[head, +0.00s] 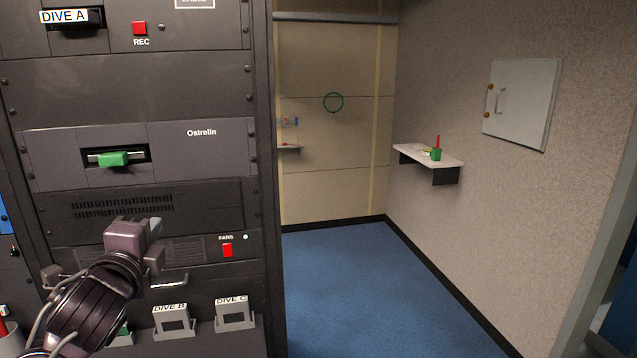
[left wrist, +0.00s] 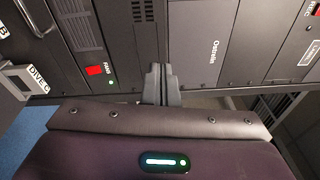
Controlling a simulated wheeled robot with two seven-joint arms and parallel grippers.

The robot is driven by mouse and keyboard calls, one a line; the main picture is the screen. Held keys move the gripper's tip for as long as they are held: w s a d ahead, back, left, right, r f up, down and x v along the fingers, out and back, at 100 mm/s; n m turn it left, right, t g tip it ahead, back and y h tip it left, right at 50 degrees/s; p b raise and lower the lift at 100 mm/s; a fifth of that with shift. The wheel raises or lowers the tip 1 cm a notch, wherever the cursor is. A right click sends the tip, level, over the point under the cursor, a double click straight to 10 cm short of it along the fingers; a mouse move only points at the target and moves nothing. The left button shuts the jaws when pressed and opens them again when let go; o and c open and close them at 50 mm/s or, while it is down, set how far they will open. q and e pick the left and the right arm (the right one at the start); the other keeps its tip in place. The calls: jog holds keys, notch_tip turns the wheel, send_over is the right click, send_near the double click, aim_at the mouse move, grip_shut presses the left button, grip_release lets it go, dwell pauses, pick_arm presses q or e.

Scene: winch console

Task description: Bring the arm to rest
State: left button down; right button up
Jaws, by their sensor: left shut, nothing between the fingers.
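My left arm comes in at the lower left of the head view. My left gripper (head: 150,228) is in front of the rack's lower panels, left of the red FANS switch (head: 227,250). In the left wrist view its two grey fingers (left wrist: 161,84) are together with nothing between them. They point toward the dark rack front (left wrist: 195,50); I cannot tell how close they are to it. My right gripper is not in view.
The tall rack (head: 85,85) fills the left side. A green handle (head: 113,159) sticks out of the Ostrelin panel. DIVE B (head: 171,322) and DIVE C (head: 235,315) holders jut out below. A wall shelf (head: 450,161) is at right. The blue floor (head: 350,290) is clear.

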pick_arm(q)
jog(key=s+d+f+n+g, duration=0.2)
jog(key=s+f+n+g, duration=0.25)
jog(key=f, duration=0.75)
jog(key=s+d+f+n+g, duration=0.35)
jog(key=s+f+n, duration=0.2)
jog(key=f, duration=0.65)
jog(key=s+d+f+n+g+h, duration=0.1)
jog(key=s+f+n+g, duration=0.2)
jog(key=s+f, duration=0.35)
jog(key=s+d+f+n+g+h, duration=0.15)
jog(key=s+f+n+g, duration=0.25)
jog(key=s, duration=0.6)
notch_tip(320, 180, down, 29)
jog(key=s, duration=0.1)
jog(key=s+a+f+g+b, duration=0.1)
jog(key=s+a+f+g, duration=0.1)
jog(key=s+f, duration=1.8)
jog(key=shift+s+a+f+m+y+b, duration=0.2)
jog(key=shift+a+f+m+y+b, duration=0.25)
jog(key=shift+a+f, duration=0.15)
